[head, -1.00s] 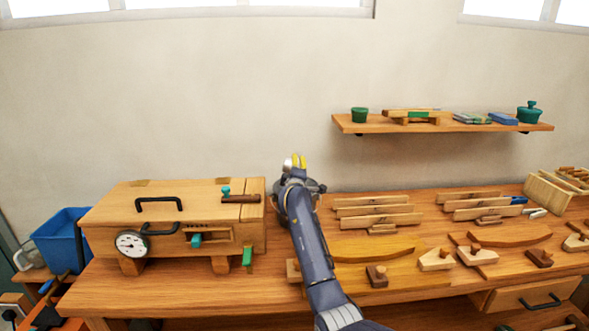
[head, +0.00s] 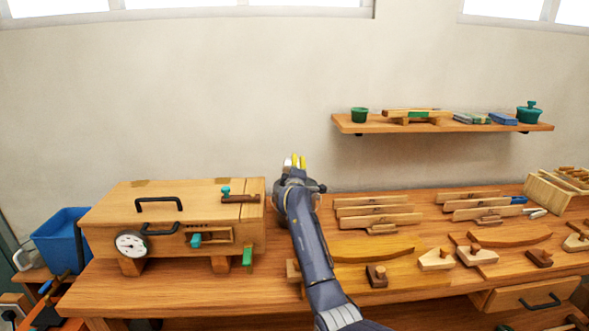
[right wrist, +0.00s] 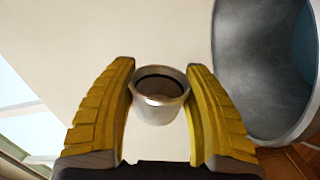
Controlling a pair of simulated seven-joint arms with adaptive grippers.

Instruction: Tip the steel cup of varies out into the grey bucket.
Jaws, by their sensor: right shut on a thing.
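My right gripper (head: 297,162) has yellow fingers and stands raised at the back of the bench, just right of the wooden box. In the right wrist view my right gripper (right wrist: 160,110) is shut on the small steel cup (right wrist: 158,112), with a finger on each side. The cup's rim and dark inside show; I cannot tell how much it holds. The large round grey bucket (right wrist: 255,70) is at the right of the wrist view, apart from the cup. I cannot make out the bucket in the head view. My left gripper is not in view.
The wooden box (head: 170,220) with black handles and a dial stands on the bench left of my right arm. A blue bin (head: 60,240) is at the far left. Wooden tools cover the bench to the right. A shelf (head: 440,124) hangs above them.

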